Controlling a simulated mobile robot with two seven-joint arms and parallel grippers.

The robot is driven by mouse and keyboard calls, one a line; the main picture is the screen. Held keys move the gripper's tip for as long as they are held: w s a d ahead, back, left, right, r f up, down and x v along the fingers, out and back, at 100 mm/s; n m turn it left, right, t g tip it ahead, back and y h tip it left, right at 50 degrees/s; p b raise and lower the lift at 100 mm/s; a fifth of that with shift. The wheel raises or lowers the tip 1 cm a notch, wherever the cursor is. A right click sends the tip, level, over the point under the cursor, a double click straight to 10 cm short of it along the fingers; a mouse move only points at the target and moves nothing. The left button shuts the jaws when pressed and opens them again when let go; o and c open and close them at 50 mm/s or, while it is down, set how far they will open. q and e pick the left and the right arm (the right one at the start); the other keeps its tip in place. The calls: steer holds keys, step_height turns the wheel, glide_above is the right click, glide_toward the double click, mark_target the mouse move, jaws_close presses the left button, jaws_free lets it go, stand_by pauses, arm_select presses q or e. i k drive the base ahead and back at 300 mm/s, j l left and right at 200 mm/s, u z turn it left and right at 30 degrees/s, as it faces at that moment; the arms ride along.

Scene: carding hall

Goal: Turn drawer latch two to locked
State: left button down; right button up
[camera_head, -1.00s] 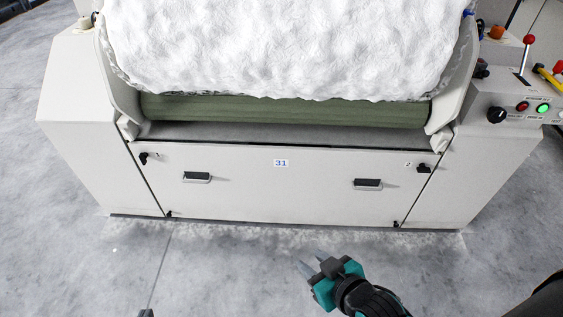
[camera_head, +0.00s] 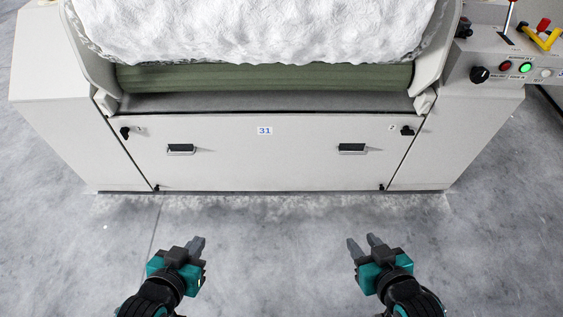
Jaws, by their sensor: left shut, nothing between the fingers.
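Drawer latch two (camera_head: 407,130) is a small black latch at the upper right of the white drawer front (camera_head: 262,172), beside a small label (camera_head: 392,127) marked 2. It is too small to tell which way its handle is turned. My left gripper (camera_head: 197,243) is shut and empty, over the floor in front of the drawer's left half. My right gripper (camera_head: 362,242) is open and empty, its two fingers apart, over the floor in front of the drawer's right half. Both grippers are clear of the drawer and the latch.
Another black latch (camera_head: 125,132) is at the drawer's upper left. Two dark recessed handles (camera_head: 180,149) (camera_head: 352,148) and a 31 plate (camera_head: 265,131) are between. White fibre (camera_head: 255,30) lies above a green roller (camera_head: 265,78). A control panel (camera_head: 510,68) is at right. The floor in front is open.

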mark_target(406, 131)
steer(key=i+l+z, duration=0.1)
steer(key=i+l, duration=0.15)
steer(key=i, duration=0.2)
steer(key=i+l, duration=0.15)
steer(key=i, duration=0.35)
steer(key=l+z, duration=0.05)
